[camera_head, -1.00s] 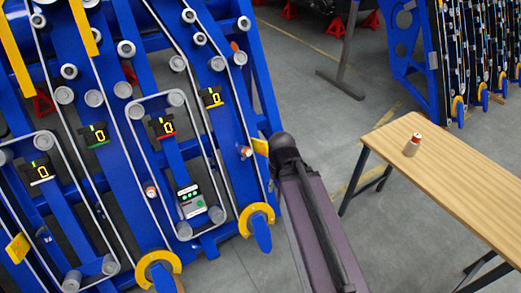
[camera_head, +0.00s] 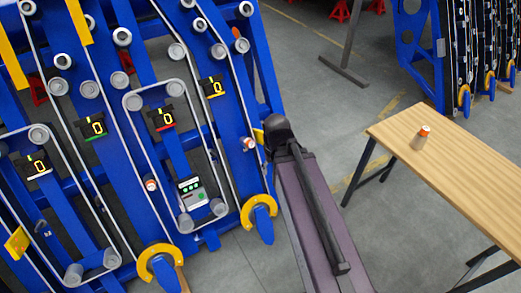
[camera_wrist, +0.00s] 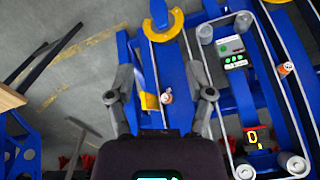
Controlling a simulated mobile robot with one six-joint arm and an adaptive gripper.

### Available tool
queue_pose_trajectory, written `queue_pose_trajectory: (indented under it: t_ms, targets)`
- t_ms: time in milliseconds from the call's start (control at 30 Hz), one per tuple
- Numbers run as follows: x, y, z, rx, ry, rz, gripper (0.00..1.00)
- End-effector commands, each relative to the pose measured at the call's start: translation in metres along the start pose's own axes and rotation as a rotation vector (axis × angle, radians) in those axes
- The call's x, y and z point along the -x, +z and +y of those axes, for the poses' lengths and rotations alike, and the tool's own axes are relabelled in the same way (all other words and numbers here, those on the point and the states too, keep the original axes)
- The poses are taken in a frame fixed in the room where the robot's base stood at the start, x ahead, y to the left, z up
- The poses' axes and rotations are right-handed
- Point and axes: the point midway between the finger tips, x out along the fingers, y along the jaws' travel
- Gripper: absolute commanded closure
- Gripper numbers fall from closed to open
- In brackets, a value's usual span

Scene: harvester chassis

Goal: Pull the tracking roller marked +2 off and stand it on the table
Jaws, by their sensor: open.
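A small white roller with an orange end (camera_head: 248,143) sits on the right-hand blue beam of the chassis, beside a yellow plate. A second such roller (camera_head: 151,185) sits lower left, near the grey-green control box. A third (camera_head: 421,138) stands upright on the wooden table (camera_head: 480,190). No +2 marking is legible on any of them. My gripper (camera_wrist: 162,94) is open in the wrist view, its fingers either side of the right-hand beam's roller (camera_wrist: 166,96), apart from it. In the head view the end of my arm hides my fingers.
Yellow plate (camera_head: 258,136) stands close beside the nearest roller. Grey belts and blue beams surround it, with a yellow curved guard (camera_head: 259,210) below. The tabletop is clear around the standing roller.

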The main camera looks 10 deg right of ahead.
Motion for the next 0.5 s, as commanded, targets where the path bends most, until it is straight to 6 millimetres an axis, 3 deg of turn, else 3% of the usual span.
queue_pose_trajectory:
  t_ms: [267, 500]
  targets:
    - [-0.018, -0.014, -0.002, -0.031, -0.023, 0.030, 0.11]
    - [-0.056, -0.050, -0.004, -0.112, -0.086, 0.110, 0.11]
